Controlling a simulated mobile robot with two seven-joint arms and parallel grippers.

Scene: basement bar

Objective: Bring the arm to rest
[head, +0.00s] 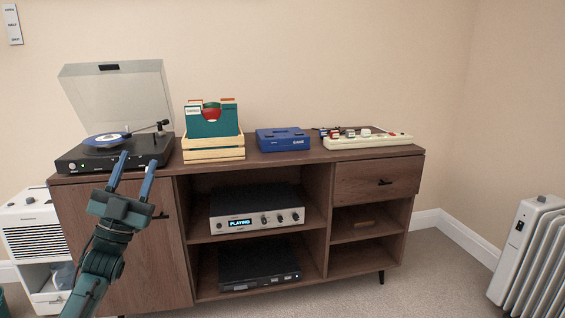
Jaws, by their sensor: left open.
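My left gripper (135,172) comes in from the lower left, with its two blue-grey fingers spread apart and pointing up. It is open, and nothing shows between the fingers. The fingertips overlap the front edge of the turntable (75,162) in the picture; I cannot tell whether they touch it. A blue record (107,139) with a pale label lies on the platter, and the clear lid (118,95) stands raised. My right gripper is not in view.
The wooden sideboard (270,166) carries a crate (213,153) of record sleeves, a blue case (283,139) and a pale control box (367,141). An amplifier (257,208) showing "PLAYING" sits on a shelf below. A radiator (532,255) stands at right; the carpet before the sideboard looks clear.

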